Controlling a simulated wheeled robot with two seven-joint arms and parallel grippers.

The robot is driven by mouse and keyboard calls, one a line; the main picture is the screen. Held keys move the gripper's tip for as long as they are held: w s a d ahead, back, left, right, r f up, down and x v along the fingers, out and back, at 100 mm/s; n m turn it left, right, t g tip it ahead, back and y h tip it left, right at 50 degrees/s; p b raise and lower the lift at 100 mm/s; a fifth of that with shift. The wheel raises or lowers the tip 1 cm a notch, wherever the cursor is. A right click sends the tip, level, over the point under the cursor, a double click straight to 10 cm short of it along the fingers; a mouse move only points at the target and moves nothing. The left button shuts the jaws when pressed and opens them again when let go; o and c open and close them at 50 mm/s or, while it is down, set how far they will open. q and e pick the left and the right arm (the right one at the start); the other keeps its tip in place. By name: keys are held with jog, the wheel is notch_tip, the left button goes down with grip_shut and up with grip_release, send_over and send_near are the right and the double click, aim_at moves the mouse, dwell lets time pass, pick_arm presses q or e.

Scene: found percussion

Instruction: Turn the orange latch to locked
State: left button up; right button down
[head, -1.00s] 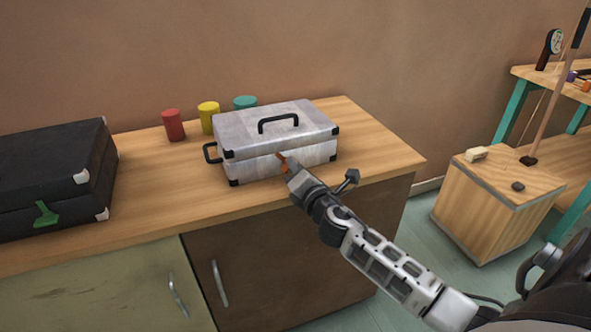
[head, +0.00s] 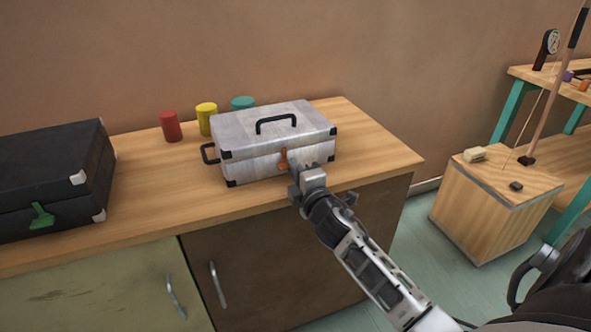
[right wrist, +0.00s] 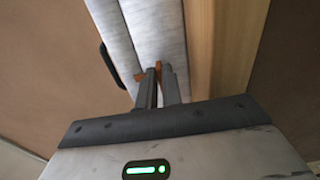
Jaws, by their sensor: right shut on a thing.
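A silver case (head: 240,165) with black corners stands closed on the wooden counter. Its orange latch (head: 283,158) is on the front face, across the seam between lid and body, and looks close to upright. My right gripper (head: 292,168) is at the front of the case and is shut on the latch. In the right wrist view, orange parts of the latch (right wrist: 166,70) show beside and between the fingertips of my gripper (right wrist: 160,75); the fingers hide the rest. My left gripper is not in view.
A black case (head: 50,165) with a green latch (head: 41,215) stands at the left. Red (head: 171,126), yellow (head: 206,117) and teal (head: 242,103) cans stand behind the silver case. The counter (head: 385,157) is clear to its right.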

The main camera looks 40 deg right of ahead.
dwell(0.5)
jog(key=c, duration=1.6)
grip_release()
jog(key=shift+o, duration=0.2)
jog(key=shift+s, duration=0.1)
jog(key=v, duration=1.5)
jog(key=shift+s, duration=0.4)
